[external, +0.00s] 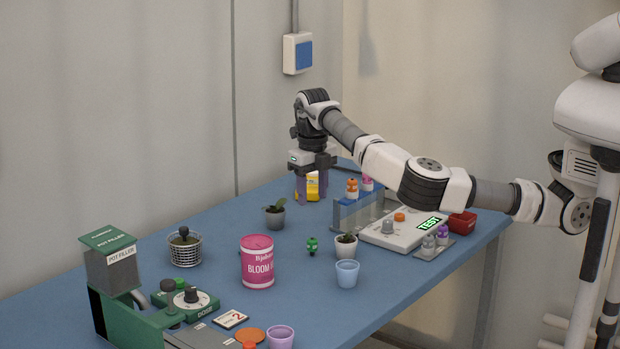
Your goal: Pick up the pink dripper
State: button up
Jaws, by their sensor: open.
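The pink dripper (367,183) is a small piece with a pink cap. It stands at the back of the clear rack with a blue top (357,207), partly hidden by the orange dripper (352,188) and my arm. My gripper (311,200) points down to the left of the rack, open, apart from the pink dripper. A yellow packet (313,186) shows between its fingers; I cannot tell whether it is between or behind them.
A white tester (402,231) and grey (428,247) and purple (442,235) drippers are to the right. A pink tin (257,264), seedling pots (275,216) and a green pot filler (117,290) are left. Blue table (215,219) is clear at the back left.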

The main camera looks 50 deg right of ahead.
notch_tip(320, 180, up, 11)
jog(key=n+p, duration=0.2)
jog(key=n, duration=1.3)
send_over(367, 180)
jog(key=f, duration=0.5)
jog(key=d+f+p, duration=0.1)
jog(key=f, duration=0.2)
jog(key=shift+w+f, duration=0.25)
jog(key=shift+f, duration=0.1)
jog(key=shift+w+f+p, duration=0.1)
jog(key=shift+f+p, duration=1.15)
jog(key=shift+f, duration=1.4)
jog(key=c, duration=1.1)
